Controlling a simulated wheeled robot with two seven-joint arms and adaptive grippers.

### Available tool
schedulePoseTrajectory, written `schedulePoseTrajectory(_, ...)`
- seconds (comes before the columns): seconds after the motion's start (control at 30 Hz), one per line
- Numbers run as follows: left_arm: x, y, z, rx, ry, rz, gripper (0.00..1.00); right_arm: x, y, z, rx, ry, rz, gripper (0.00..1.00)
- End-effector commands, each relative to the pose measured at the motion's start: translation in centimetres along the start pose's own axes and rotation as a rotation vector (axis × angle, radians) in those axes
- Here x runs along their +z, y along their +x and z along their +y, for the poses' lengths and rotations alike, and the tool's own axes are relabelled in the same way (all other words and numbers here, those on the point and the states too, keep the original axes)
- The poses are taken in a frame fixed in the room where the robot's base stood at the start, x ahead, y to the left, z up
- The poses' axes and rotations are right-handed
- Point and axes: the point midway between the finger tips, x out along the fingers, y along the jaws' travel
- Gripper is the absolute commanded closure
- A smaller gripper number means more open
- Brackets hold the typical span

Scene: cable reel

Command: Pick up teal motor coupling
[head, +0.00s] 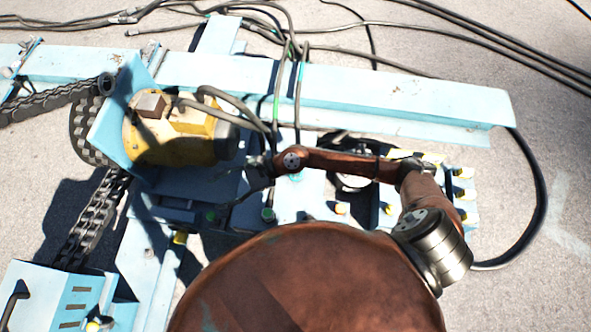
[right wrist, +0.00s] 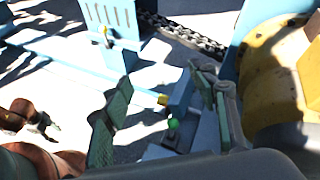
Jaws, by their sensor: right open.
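Small green-teal caps show on the blue frame: one (head: 268,214) below my right gripper and another (head: 296,176) to its right. I cannot tell for sure which is the teal motor coupling. My right gripper (head: 252,180) is beside the right end of the yellow motor (head: 165,140), above the frame. In the right wrist view my two fingers (right wrist: 160,85) are spread apart with nothing held. A green cap (right wrist: 173,123) shows between and beyond them, apart from both. My left gripper is not in view.
The yellow motor (right wrist: 275,75) is close beside the right finger in the wrist view. Black hoses (head: 235,105) run down by the motor. A long light-blue beam (head: 390,95) crosses behind. A chain (head: 95,215) hangs at left. Several yellow caps (head: 463,194) stand at right.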

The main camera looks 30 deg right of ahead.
Motion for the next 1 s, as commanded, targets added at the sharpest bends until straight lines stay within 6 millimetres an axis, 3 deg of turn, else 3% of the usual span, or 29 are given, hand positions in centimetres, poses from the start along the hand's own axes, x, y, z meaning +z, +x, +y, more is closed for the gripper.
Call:
schedulePoseTrajectory(0.03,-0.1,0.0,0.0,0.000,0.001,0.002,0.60,-4.5,-0.6,0.7,0.110,-0.183,0.151,0.46)
schedulePoseTrajectory(0.13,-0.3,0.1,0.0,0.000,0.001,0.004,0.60,-13.4,-4.3,1.2,0.342,-0.472,0.428,0.46)
schedulePoseTrajectory(0.2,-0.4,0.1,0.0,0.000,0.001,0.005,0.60,-18.3,-8.2,0.2,0.485,-0.611,0.595,0.46)
schedulePoseTrajectory(0.3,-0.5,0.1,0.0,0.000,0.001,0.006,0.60,-22.7,-13.4,-1.6,0.639,-0.723,0.767,0.46)
schedulePoseTrajectory(0.4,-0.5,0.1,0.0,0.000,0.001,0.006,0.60,-24.9,-16.9,-2.9,0.735,-0.774,0.871,0.46)
schedulePoseTrajectory(0.5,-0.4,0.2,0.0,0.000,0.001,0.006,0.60,-26.1,-18.6,-3.4,0.782,-0.791,0.918,0.46)
schedulePoseTrajectory(1.0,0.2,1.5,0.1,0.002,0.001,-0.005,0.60,-31.1,-17.2,-2.8,0.792,-0.791,0.923,0.46)
